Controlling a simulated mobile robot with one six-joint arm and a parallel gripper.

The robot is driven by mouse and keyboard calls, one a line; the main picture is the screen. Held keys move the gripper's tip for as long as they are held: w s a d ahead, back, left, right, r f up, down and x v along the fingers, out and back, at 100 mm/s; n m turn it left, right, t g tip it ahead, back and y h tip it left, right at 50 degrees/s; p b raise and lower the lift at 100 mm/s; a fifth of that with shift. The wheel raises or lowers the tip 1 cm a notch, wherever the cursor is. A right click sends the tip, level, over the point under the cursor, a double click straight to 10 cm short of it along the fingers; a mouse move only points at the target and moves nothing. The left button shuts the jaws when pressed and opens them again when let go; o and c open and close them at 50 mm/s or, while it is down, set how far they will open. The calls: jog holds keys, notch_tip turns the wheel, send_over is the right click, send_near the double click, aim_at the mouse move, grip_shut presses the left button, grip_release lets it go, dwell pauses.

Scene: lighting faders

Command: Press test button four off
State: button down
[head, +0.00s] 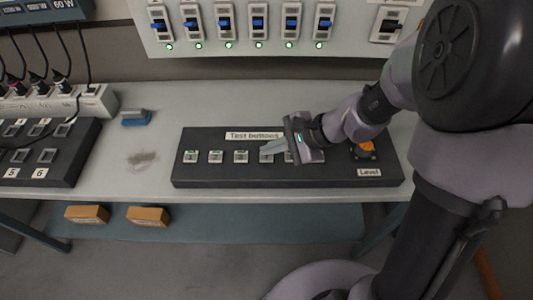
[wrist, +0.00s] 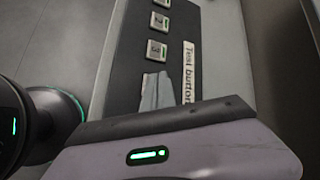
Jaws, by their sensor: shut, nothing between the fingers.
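The dark test button box (head: 210,177) lies on the bench with a row of pale square buttons and a "Test buttons" label (head: 252,135). Buttons 1 (head: 190,156), 2 (head: 215,156) and 3 (head: 241,156) are clear to see. In the wrist view the fingers (wrist: 157,91) are just past button 3 (wrist: 157,50) and hide button four.
An orange knob (head: 364,147) marked "Level" (head: 370,172) is at the box's right end, beside my arm. A breaker panel (head: 180,48) with several blue switches and green lamps stands behind. A blue-based block (head: 136,121) and a fader box (head: 75,160) are left.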

aim_at(270, 157)
jog(key=shift+r, duration=0.25)
jog(key=shift+r, duration=0.1)
notch_tip(270, 157, up, 6)
jog(key=p, duration=0.4)
jog(key=s+d+r+n+t+h, duration=0.1)
jog(key=s+d+r+n+h, duration=0.2)
jog(key=s+r, duration=0.3)
jog(key=s+d+r+n+t+h, duration=0.1)
jog(key=s+d+r+n+h, duration=0.2)
jog(key=s, duration=0.8)
notch_tip(270, 157, up, 3)
jog(key=d+n, duration=0.1)
jog(key=n, duration=0.1)
jog(key=shift+d+n+t+h, duration=0.25)
jog(key=shift+n+t+h, duration=0.05)
